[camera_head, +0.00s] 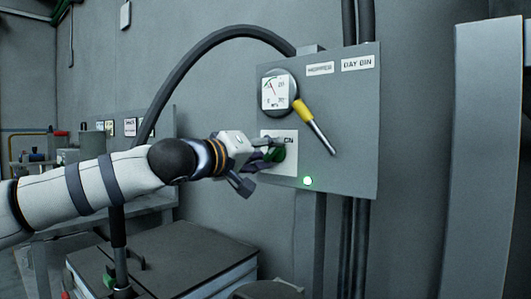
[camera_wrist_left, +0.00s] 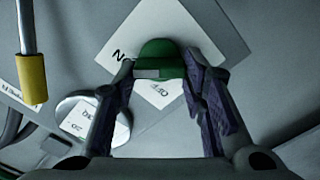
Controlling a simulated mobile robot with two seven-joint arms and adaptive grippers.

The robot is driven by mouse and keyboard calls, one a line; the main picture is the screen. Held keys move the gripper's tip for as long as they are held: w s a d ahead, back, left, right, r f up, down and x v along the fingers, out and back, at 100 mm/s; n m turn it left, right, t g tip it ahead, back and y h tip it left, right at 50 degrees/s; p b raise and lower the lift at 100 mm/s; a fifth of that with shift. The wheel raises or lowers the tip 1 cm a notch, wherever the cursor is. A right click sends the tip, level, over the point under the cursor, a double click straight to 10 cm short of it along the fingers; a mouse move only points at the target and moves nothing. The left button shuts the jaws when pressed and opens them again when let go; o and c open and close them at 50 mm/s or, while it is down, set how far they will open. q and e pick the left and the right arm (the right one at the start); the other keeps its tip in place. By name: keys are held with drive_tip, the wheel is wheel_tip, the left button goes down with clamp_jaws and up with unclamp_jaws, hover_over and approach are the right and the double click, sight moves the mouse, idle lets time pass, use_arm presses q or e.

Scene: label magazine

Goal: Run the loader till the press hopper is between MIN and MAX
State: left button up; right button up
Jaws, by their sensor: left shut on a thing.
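A grey control panel (camera_head: 355,120) hangs on the wall. My left gripper (camera_head: 273,149) is shut on a green knob (camera_head: 278,154) on a white plate low on the panel. In the left wrist view the knob (camera_wrist_left: 160,60) sits between both fingers, with ON and OFF lettering partly covered. A round dial gauge (camera_head: 279,90) is above it; its needle slants up and left, but its marks are too small to read. A lever with a yellow sleeve (camera_head: 303,111) slants down right from beside the gauge. A green lamp (camera_head: 308,181) is lit. My right gripper is not in view.
Labels HOPPER (camera_head: 320,69) and DAY BIN (camera_head: 358,63) are at the panel's top. A thick dark hose (camera_head: 190,63) arches to the panel. A grey post (camera_head: 487,150) stands at right, and a dark-topped cabinet (camera_head: 165,258) stands below my left arm.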

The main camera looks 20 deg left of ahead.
use_arm(q)
drive_tip(key=shift+n, duration=0.3)
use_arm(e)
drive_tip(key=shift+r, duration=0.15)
use_arm(q)
drive_tip(key=n+p, duration=0.1)
drive_tip(key=n, duration=0.6)
drive_tip(key=shift+f+n, duration=0.15)
drive_tip(key=shift+n, duration=0.15)
drive_tip(key=n, duration=0.5)
drive_tip(key=shift+f, duration=0.2)
drive_tip(key=shift+n+b, duration=0.3)
drive_tip(key=shift+n, duration=2)
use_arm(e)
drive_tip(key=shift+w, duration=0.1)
use_arm(q)
drive_tip(key=o, duration=1.2)
drive_tip(key=shift+s, duration=0.1)
